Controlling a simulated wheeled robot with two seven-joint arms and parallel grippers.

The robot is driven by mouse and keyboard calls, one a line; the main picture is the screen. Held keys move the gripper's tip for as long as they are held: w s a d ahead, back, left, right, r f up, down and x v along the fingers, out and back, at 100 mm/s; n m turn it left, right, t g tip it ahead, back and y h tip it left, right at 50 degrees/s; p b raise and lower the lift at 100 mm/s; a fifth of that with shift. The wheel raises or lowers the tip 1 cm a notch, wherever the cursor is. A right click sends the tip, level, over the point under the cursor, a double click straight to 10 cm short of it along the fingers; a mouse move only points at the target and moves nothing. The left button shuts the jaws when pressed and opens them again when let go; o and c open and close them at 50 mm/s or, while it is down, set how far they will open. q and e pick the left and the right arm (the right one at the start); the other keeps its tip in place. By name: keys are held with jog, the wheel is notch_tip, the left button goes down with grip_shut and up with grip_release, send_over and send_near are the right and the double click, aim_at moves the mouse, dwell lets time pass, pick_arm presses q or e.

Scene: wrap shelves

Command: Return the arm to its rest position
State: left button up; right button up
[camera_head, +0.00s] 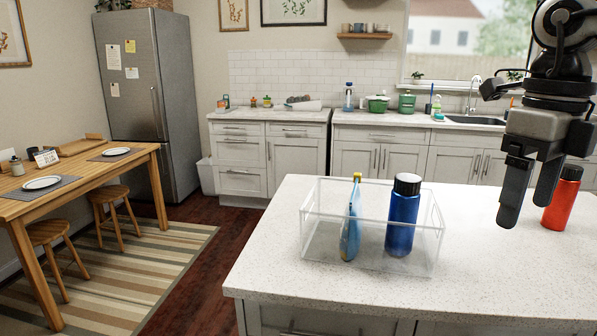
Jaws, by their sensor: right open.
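My right gripper (530,190) hangs at the upper right, fingers pointing down above the speckled white island counter (480,275). Its fingers are apart with nothing between them. A red bottle (562,200) with a black cap stands on the counter just right of and behind the fingers. A clear open bin (400,262) stands on the counter to the left. It holds a blue bottle (402,222) with a black cap and a slim blue item with a yellow top (351,225), both upright. My left gripper is not in view.
The counter between the bin and my right gripper is clear. Behind are a sink counter (385,119) with green pots and a grey fridge (150,100). A wooden table (75,185) with plates and stools (112,195) stands at the left.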

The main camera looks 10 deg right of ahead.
notch_tip(320, 180, down, 30)
jog(key=w+a+m+t+y, duration=0.25)
jog(key=m+t+y, duration=0.55)
jog(key=m+t, duration=1.05)
jog(key=s+a+f+m+g+h, duration=0.2)
jog(key=s+a+f+m+g, duration=0.2)
jog(key=a+f+m, duration=0.3)
jog(key=s+a+f+m+g+h, duration=0.3)
jog(key=s+a+f+m, duration=0.4)
jog(key=m, duration=0.5)
jog(key=shift+s+a+f+g, duration=0.2)
jog(key=shift+a+f+g, duration=0.35)
jog(key=shift+a, duration=0.3)
